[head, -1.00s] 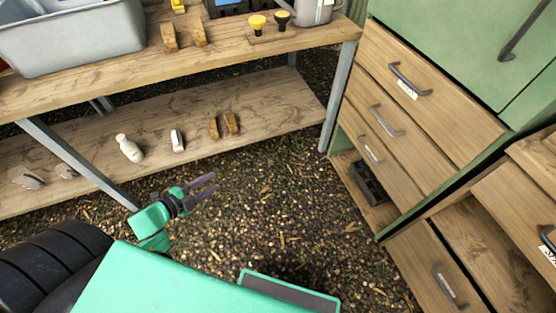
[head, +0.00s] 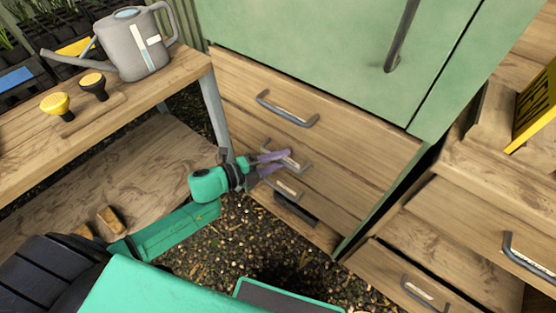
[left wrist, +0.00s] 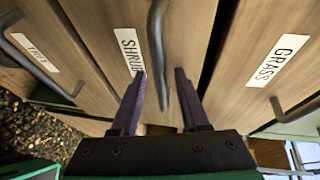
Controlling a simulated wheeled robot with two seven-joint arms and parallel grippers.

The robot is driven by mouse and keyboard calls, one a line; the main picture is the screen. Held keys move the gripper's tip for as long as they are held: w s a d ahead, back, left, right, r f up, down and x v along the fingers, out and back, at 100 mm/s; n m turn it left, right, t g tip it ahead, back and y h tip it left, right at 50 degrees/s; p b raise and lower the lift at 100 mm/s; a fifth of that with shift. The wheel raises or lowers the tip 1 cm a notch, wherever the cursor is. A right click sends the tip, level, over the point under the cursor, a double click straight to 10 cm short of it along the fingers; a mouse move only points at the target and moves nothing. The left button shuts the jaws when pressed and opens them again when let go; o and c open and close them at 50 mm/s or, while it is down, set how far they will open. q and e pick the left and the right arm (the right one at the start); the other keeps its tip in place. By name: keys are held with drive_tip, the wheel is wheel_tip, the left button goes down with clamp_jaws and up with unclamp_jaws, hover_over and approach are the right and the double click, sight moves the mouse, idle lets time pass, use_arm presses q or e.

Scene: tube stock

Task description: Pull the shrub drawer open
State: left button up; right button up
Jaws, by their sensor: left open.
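The shrub drawer (left wrist: 105,35) is the middle one of three stacked wooden drawers and looks shut. Its white SHRUB label (left wrist: 130,52) and dark bar handle (left wrist: 157,38) show in the left wrist view. In the head view the drawer's handle (head: 302,166) is partly covered by my left gripper (head: 286,161). My left gripper also shows in the left wrist view (left wrist: 160,73), open, with one purple finger on each side of the handle's lower part. I cannot tell how deep the handle sits between them. My right gripper is not in view.
The GRASS drawer (left wrist: 275,70) and another labelled drawer (left wrist: 50,30) flank it, with handles sticking out. A green cabinet door (head: 320,45) is above. A wooden bench (head: 150,90) with a watering can (head: 138,48) stands left. More drawers (head: 470,235) stand right.

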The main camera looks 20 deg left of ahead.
use_arm(q)
clamp_jaws()
drive_tip(key=shift+r, duration=0.1)
idle(1.3)
